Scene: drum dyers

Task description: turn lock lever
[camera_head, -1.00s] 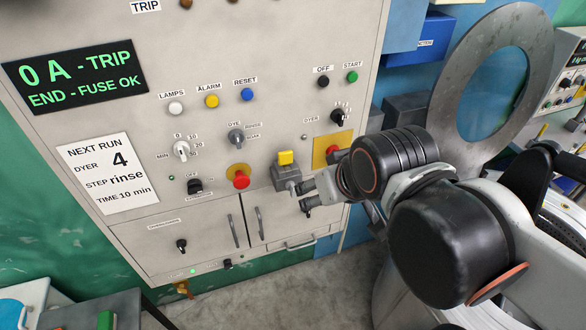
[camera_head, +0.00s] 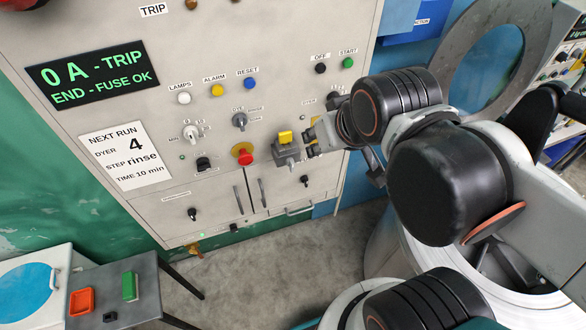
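A grey block with a yellow top (camera_head: 286,138) sticks out of the panel right of the red mushroom button. It looks like the lock lever, but I cannot tell its turn position for sure. My gripper (camera_head: 310,146) is close to the right side of the block. At this size I cannot tell whether it touches.
The panel holds a red button (camera_head: 243,154), a grey selector (camera_head: 239,121), a black knob (camera_head: 304,180) and door handles (camera_head: 262,193). A display (camera_head: 92,81) reads 0 A - TRIP, END - FUSE OK. A small table (camera_head: 125,290) stands at the lower left. Floor (camera_head: 250,270) is clear below.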

